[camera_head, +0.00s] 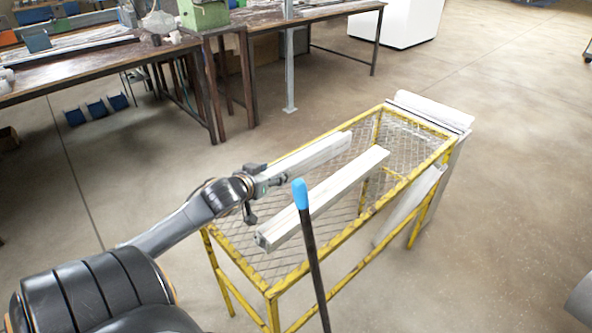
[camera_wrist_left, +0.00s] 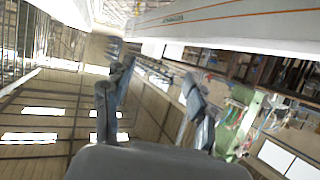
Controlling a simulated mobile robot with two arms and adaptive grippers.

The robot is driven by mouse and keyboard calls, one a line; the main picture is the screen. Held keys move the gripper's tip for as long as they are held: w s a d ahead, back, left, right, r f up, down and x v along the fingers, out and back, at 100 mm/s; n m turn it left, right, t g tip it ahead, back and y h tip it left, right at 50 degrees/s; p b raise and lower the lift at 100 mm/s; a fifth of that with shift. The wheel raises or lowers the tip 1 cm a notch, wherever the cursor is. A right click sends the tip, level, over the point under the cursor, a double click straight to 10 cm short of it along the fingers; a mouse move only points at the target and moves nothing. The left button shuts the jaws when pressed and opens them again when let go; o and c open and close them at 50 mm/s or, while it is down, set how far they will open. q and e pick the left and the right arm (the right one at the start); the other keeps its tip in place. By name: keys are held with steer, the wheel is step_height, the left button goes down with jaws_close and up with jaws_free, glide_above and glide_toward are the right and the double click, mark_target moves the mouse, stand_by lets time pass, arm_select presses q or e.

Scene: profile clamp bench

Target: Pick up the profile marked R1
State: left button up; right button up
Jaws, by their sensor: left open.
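Two pale, square-section profiles lie side by side on the mesh top of a yellow stand (camera_head: 342,283): a far profile (camera_head: 310,155) and a near profile (camera_head: 330,195). I cannot read a mark R1 on either in the head view. My left gripper (camera_head: 263,189) is open at the left end of the far profile and hides part of that end. In the left wrist view, my open left gripper (camera_wrist_left: 157,76) has nothing between its fingers. A pale profile with an orange line and small unreadable lettering (camera_wrist_left: 225,18) runs across the top there. My right gripper is not in view.
A dark rod with a blue tip (camera_head: 301,195) rises in front of the near profile. White boards (camera_head: 432,108) lean at the stand's right end. Workbenches (camera_head: 110,62) with tools and a green machine (camera_head: 205,13) stand behind.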

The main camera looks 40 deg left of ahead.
arm_select(q)
glide_toward(298, 159)
steer(key=shift+w+a+f+b, duration=0.15)
steer(key=shift+w+a+f, duration=0.15)
steer(key=shift+w, duration=0.2)
steer(key=shift+w+a+f+b, duration=0.15)
steer(key=shift+w+a+f, duration=0.05)
steer(key=shift+w+f, duration=0.25)
steer(key=shift+x, duration=2.7)
steer(key=shift+w+d+r, duration=0.15)
steer(key=shift+d+r, duration=0.05)
jaws_close()
